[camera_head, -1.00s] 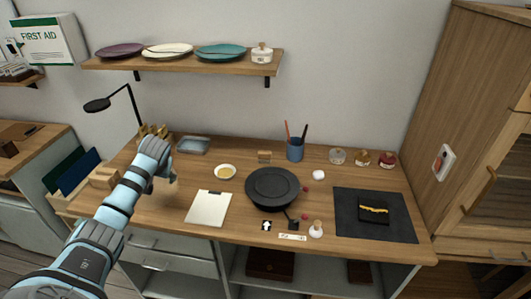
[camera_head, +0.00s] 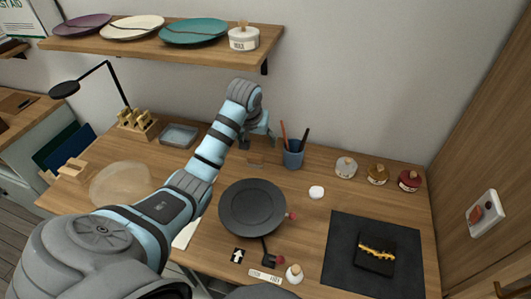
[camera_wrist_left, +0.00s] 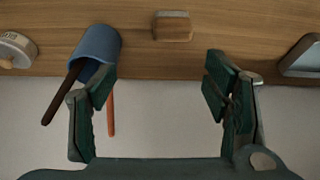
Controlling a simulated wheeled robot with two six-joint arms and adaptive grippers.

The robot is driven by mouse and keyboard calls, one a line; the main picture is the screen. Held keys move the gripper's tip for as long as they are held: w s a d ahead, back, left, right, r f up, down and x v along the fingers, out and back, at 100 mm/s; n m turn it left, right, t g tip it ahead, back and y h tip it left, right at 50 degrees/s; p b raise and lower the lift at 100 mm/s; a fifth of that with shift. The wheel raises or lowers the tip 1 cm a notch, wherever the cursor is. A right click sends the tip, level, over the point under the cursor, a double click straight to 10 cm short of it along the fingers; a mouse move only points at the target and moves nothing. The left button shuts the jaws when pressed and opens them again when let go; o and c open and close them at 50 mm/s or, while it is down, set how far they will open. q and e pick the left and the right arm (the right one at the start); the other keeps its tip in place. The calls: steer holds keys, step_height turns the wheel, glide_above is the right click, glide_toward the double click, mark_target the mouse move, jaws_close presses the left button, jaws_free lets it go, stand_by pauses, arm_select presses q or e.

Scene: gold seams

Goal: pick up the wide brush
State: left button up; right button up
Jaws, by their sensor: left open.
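A blue cup (camera_head: 293,155) stands near the back of the desk with two long handles in it, one orange-red (camera_head: 284,132) and one dark (camera_head: 304,138). Which of them is the wide brush I cannot tell; their lower ends are hidden in the cup. My left gripper (camera_head: 264,141) is just left of the cup, reaching over the back of the desk. In the left wrist view its jaws (camera_wrist_left: 160,95) are apart with nothing between them. There the cup (camera_wrist_left: 97,48) is at the upper left, its handles beside and behind the left finger. My right gripper is not in view.
A small wooden block (camera_head: 255,160) lies below the left gripper. A black turntable (camera_head: 252,208) stands in front, with jars (camera_head: 346,167) to the right and a dark mat (camera_head: 345,263) at the front right. A wall shelf (camera_head: 150,45) with plates hangs above.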

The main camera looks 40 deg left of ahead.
mark_target(254, 156)
arm_select(q)
steer(key=f, duration=0.2)
steer(key=a+f+b, duration=0.1)
steer(key=f, duration=0.3)
steer(key=shift+s+a, duration=0.25)
steer(key=shift+a, duration=0.1)
steer(key=b+x, duration=0.1)
steer(key=x, duration=0.5)
steer(key=shift+w+f+b, duration=0.2)
steer(key=shift+w+b, duration=0.1)
steer(key=shift+b, duration=0.05)
steer(key=shift+s+a+r, duration=0.15)
steer(key=shift+s+r, duration=0.05)
steer(key=shift+r, duration=0.05)
steer(key=shift+s, duration=0.1)
steer(key=shift+c, duration=1.2)
steer(key=shift+r, duration=0.1)
steer(key=c, duration=1)
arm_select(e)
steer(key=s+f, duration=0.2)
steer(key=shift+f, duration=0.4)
